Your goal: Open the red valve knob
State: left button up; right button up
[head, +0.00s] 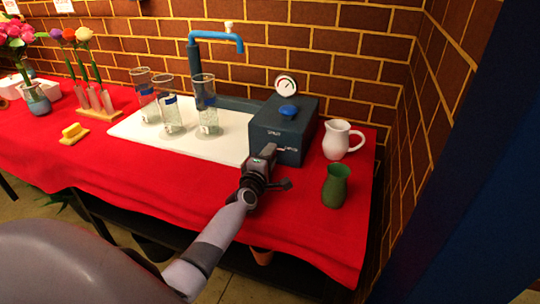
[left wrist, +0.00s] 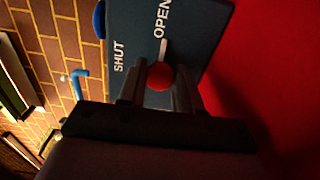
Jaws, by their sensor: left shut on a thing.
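The red valve knob (left wrist: 160,76) sits on the front of a dark blue-grey box (head: 283,130). A white bar (left wrist: 163,50) runs from the knob toward the word OPEN in the left wrist view; the word SHUT is to its left. My left gripper (head: 268,151) is at the front of the box, and its two fingers (left wrist: 159,88) are shut on the red knob, one on each side. In the head view the gripper hides the knob. My right gripper is not in view.
A white jug (head: 337,140) and a green vase (head: 335,187) stand right of the box. Several glasses (head: 205,105) stand on a white tray (head: 230,145) to its left, below a blue tap (head: 215,37).

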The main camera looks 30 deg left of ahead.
pick_arm(q)
jog(key=shift+f+m, duration=0.1)
jog(key=shift+m, duration=0.3)
jog(key=o, duration=1)
jog(key=shift+s, duration=0.1)
jog(key=shift+s, duration=0.3)
jog(key=p+v, duration=0.1)
jog(key=v, duration=0.4)
jog(key=shift+s+p, duration=0.15)
jog(key=shift+p, duration=0.15)
jog(key=shift+s+d, duration=0.2)
jog(key=shift+s, duration=0.35)
